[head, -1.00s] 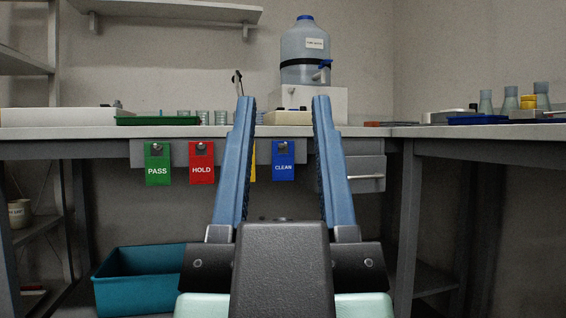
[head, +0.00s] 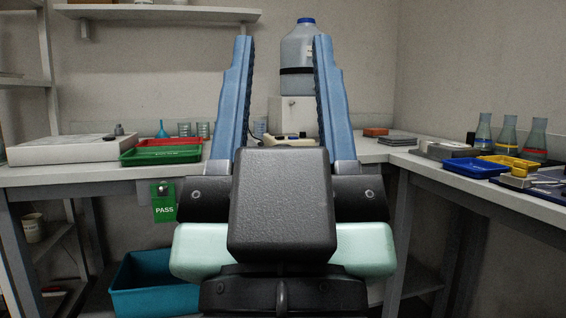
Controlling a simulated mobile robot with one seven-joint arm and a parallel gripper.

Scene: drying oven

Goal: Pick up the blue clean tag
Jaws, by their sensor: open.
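My gripper (head: 282,45) is open and empty, with its two blue fingers pointing up and forward, wide apart. It covers the middle of the head view. The blue clean tag is hidden behind my gripper's body in the head view. The green PASS tag (head: 164,208) hangs from the front edge of the bench, left of my gripper. The other hanging tags are hidden too.
The bench (head: 85,176) runs across the back and along the right side. A green tray (head: 135,157), a red tray (head: 171,142) and a blue tray (head: 467,167) stand on it. A water container (head: 297,62) stands behind my fingers. A teal bin (head: 152,289) is below the bench.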

